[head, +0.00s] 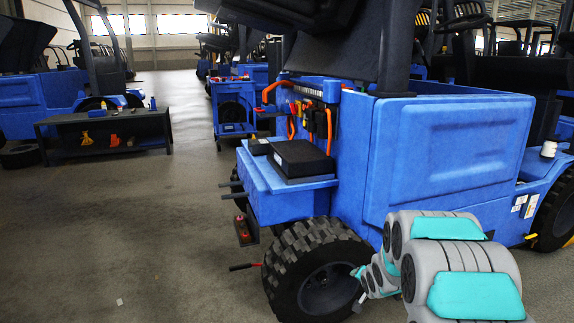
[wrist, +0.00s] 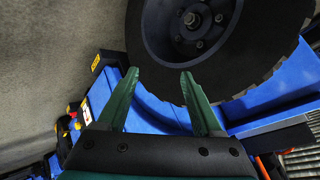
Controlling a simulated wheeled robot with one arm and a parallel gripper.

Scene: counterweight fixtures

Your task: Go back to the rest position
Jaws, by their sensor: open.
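My gripper (wrist: 160,82) shows in the wrist view with its two green fingers apart and nothing between them. Past the fingertips are a black wheel (wrist: 245,50) and blue bodywork of a vehicle. I cannot tell whether the fingers touch either. In the head view my grey and teal arm reaches low at the right, in front of the blue vehicle (head: 440,140) and beside its front tyre (head: 300,265). The gripper itself is hidden there behind my arm links.
A black box (head: 300,158) lies on the vehicle's blue ledge. Rods and a red-handled part (head: 242,230) stick out left of the tyre. A dark low bench (head: 105,128) and a blue cart (head: 233,105) stand farther back. The floor (head: 130,230) at left is clear.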

